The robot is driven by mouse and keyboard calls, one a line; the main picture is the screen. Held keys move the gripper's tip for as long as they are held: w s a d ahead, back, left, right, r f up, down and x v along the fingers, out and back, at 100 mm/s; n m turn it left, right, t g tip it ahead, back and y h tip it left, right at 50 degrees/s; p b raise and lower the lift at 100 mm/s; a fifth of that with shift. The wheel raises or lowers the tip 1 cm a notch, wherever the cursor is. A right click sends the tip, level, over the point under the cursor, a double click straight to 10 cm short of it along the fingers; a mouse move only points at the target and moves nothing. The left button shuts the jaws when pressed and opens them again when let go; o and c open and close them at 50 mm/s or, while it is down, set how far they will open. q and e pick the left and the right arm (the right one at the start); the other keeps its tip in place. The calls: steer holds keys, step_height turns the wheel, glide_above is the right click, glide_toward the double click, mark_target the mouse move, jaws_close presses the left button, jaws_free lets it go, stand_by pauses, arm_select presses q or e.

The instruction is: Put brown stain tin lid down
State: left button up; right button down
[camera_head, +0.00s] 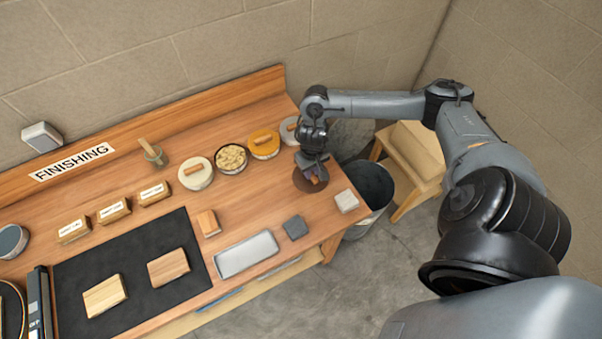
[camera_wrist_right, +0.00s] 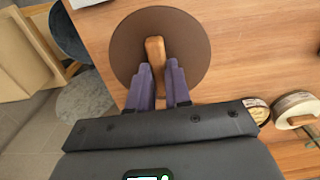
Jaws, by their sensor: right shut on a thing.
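The brown stain tin lid (camera_wrist_right: 190,45) is a round brown disc with a wooden bar handle (camera_wrist_right: 155,52). My right gripper (camera_wrist_right: 160,78) is shut on this handle, with its purple fingers on both sides. In the head view the lid (camera_head: 300,184) is at the right end of the bench, partly hidden under my right gripper (camera_head: 316,178). I cannot tell whether it touches the bench top or hangs just above it. My left gripper is not in view.
An open tin with pale contents (camera_head: 231,157) stands between a white-lidded tin (camera_head: 196,179) and a yellow-lidded tin (camera_head: 264,149). A grey block (camera_head: 295,228), a pale block (camera_head: 346,201) and a metal tray (camera_head: 246,255) lie in front. A dark bin (camera_head: 370,183) stands beyond the bench edge.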

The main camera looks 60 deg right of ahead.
steer(key=shift+s+d+r+p, duration=0.85)
steer(key=shift+s+d, duration=1.7)
steer(key=shift+d, duration=0.5)
steer(key=w+a+f, duration=0.1)
steer(key=w+f, duration=0.1)
steer(key=w, duration=0.1)
steer(key=w+a+f+b, duration=0.1)
steer(key=w+f, duration=0.1)
steer(key=w, duration=0.2)
steer(key=w+f, duration=0.2)
steer(key=w, duration=0.1)
steer(key=shift+w+a+f, duration=0.3)
steer(key=shift+a, duration=0.1)
steer(key=shift+f+b, duration=0.45)
steer(key=shift+f, duration=1.5)
steer(key=c, duration=1.1)
jaws_free()
steer(key=shift+o, duration=0.2)
